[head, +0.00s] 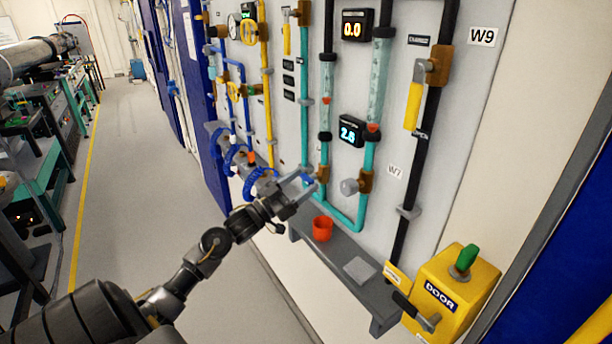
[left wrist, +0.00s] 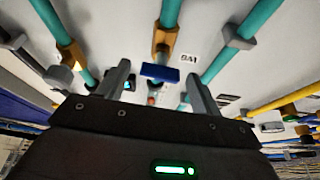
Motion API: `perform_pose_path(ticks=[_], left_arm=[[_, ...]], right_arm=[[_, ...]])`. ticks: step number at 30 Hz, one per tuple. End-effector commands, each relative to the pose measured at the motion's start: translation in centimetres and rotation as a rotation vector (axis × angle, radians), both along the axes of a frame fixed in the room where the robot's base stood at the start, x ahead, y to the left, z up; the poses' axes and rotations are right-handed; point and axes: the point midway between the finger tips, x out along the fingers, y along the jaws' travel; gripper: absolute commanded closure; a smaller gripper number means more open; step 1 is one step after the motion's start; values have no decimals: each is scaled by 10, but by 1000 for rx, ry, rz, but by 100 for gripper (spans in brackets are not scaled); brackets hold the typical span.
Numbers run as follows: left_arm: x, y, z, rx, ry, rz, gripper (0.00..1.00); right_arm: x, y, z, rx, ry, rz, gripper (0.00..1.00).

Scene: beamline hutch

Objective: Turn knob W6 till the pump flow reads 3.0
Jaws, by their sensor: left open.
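Knob W6 is a blue bar-shaped handle (left wrist: 160,72) on a brass valve in a teal pipe, with its W6 label (left wrist: 188,58) upside down beside it in the left wrist view. In the head view the blue knob (head: 308,180) is partly hidden at my fingertips. My left gripper (head: 302,184) is open, with one finger on each side of the knob in the wrist view (left wrist: 157,74). I see no clear contact. A lower display (head: 351,131) reads about 2.5 or 2.8, the last digit unclear. An upper display (head: 354,26) reads 0.0.
A round grey knob (head: 349,187) by the W7 label (head: 394,171) sits close to the right. A yellow DOOR box (head: 455,290) is at the lower right. Blue coiled hoses (head: 232,158) hang left of the gripper.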

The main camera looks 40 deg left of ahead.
Motion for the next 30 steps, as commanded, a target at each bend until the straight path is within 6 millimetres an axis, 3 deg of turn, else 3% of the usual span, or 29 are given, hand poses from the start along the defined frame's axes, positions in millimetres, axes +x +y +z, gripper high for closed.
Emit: perform_pose_path(ticks=[6,15,25,30], left_arm=[[16,-5,7,0,1,1,35],[18,-6,7,0,1,1,35],[18,-6,7,1,1,1,76],[18,-5,3,74,-20,1,79]], right_arm=[[0,0,6,0,0,0,64],[0,2,6,2,0,-1,64],[0,5,6,5,-1,-2,64],[0,4,-6,5,-1,-2,64]])
